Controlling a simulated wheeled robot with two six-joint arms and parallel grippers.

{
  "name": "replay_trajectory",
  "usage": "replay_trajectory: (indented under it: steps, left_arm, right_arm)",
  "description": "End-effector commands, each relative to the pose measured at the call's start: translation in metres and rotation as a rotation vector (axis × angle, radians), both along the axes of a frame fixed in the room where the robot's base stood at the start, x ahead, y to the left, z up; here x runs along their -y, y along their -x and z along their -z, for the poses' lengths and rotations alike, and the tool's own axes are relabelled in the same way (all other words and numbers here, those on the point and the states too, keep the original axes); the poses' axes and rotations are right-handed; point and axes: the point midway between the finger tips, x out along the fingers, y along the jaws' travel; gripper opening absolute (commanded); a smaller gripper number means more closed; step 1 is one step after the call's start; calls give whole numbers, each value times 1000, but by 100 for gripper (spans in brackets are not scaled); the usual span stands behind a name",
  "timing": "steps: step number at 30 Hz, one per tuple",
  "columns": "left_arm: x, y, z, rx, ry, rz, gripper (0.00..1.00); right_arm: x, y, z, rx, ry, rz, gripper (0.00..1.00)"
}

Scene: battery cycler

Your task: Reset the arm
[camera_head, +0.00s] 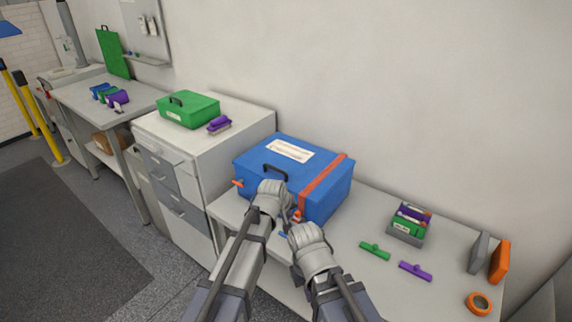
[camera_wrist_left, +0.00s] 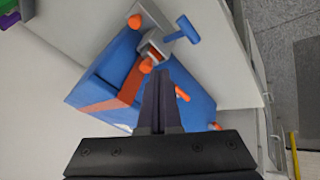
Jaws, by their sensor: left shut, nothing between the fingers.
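My left gripper (camera_wrist_left: 158,85) shows in the left wrist view with its dark fingers together and nothing between them. The fingers point at the front of the blue box (camera_wrist_left: 195,92), where orange parts and a small blue T-shaped handle (camera_wrist_left: 181,30) show. In the head view my left wrist is in front of the same blue box (camera_head: 320,202), which has a black handle, a white label and a red strap. I cannot tell whether the fingers touch it. My right arm is beside it, to the right; its fingers are mostly hidden.
The blue box stands on a grey bench (camera_head: 340,245). To its right are a small tray (camera_head: 392,236), green (camera_head: 375,251) and purple (camera_head: 415,271) pieces, an orange roll (camera_head: 478,303) and upright grey and orange blocks. A cabinet with a green case (camera_head: 190,109) stands left.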

Motion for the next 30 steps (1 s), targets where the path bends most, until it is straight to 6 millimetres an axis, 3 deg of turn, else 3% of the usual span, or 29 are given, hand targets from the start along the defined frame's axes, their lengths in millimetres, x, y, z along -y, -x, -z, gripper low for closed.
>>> replay_trajectory:
  steps: [2,5,12,15,18,22,30]
  left_arm:
    - [-1,6,1,-8,-10,10,0]
    - [-4,38,8,-55,-66,74,0]
    - [-33,172,29,-296,-311,391,0]
    - [-46,215,31,-385,-381,503,0]
    - [-55,244,32,-449,-423,582,0]
    - [-61,260,31,-490,-448,630,0]
    - [-61,261,31,-496,-450,637,0]
  right_arm:
    - [0,0,0,0,0,0,0]
    - [0,0,0,0,0,0,0]
    - [0,0,0,0,0,0,0]
    - [0,0,0,0,0,0,0]
    - [0,0,0,0,0,0,0]
    - [0,0,0,0,0,0,0]
    - [0,0,0,0,0,0,0]
